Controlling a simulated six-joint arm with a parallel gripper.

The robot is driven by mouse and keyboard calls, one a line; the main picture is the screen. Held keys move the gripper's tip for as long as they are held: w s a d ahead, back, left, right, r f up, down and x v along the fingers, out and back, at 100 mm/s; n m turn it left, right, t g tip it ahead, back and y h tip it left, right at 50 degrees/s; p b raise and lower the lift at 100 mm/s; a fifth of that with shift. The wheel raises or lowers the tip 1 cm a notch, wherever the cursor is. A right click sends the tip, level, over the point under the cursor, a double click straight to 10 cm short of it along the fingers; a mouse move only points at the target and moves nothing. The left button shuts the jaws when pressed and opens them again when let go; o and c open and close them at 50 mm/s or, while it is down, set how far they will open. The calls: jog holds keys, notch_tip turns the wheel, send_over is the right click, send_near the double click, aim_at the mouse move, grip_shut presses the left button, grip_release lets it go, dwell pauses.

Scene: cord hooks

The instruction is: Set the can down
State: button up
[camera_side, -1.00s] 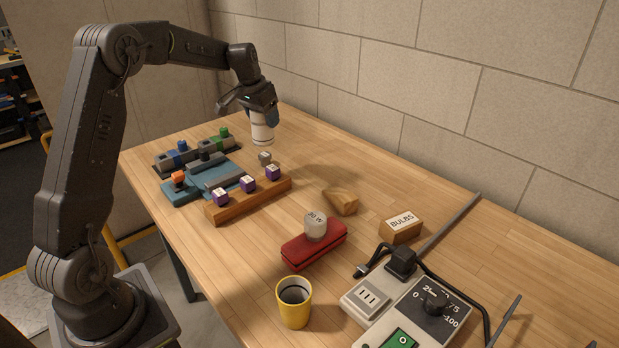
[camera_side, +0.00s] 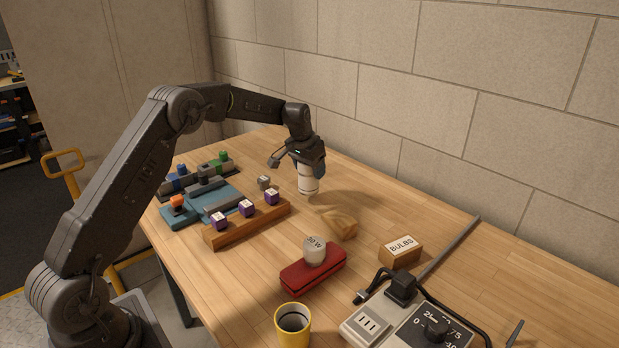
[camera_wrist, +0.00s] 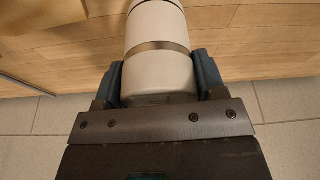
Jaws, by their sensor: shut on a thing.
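My gripper (camera_side: 307,168) is shut on a white can (camera_side: 308,184) with a metallic band. In the side view the can hangs upright below my gripper, over the bare wood near the wall; I cannot tell whether its base touches the table. In the wrist view the can (camera_wrist: 158,50) sits between the two blue-grey fingers of my gripper (camera_wrist: 160,80), and its far end is cut off by the frame's top edge.
A wooden wedge (camera_side: 339,221) lies just in front of the can. A small grey cube (camera_side: 264,182) and a wooden rail with purple cubes (camera_side: 250,225) are to its left. A red case (camera_side: 313,273), a BULBS block (camera_side: 400,250) and a yellow cup (camera_side: 293,325) stand nearer.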

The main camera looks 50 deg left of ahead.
aim_at(310, 177)
jog(key=shift+f, duration=1.6)
jog(key=shift+f, duration=0.15)
jog(key=o, duration=1.1)
